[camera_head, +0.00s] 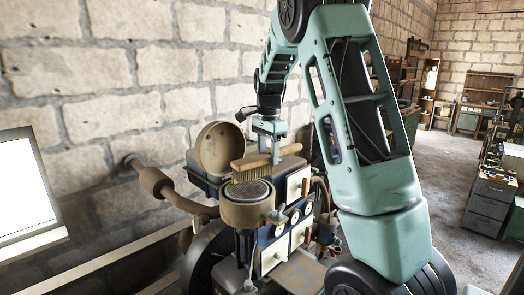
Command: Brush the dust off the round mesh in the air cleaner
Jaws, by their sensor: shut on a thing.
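The air cleaner (246,214) is a tan round housing at the top front of the engine. The round mesh (249,191) shows as a grey disc in its open top. A wooden brush (262,161) with pale bristles is above the far edge of the mesh. My gripper (268,156) points down and is shut on the brush. The bristles hang close over the mesh's back part; I cannot tell whether they touch it. Dust on the mesh is too small to make out.
A round tan lid (218,148) stands tilted open behind the air cleaner. A pipe with a muffler (157,183) runs to the wall at left. The engine's side has white panels and gauges (281,232). A brick wall (110,90) is close behind. Open floor (445,190) lies at right.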

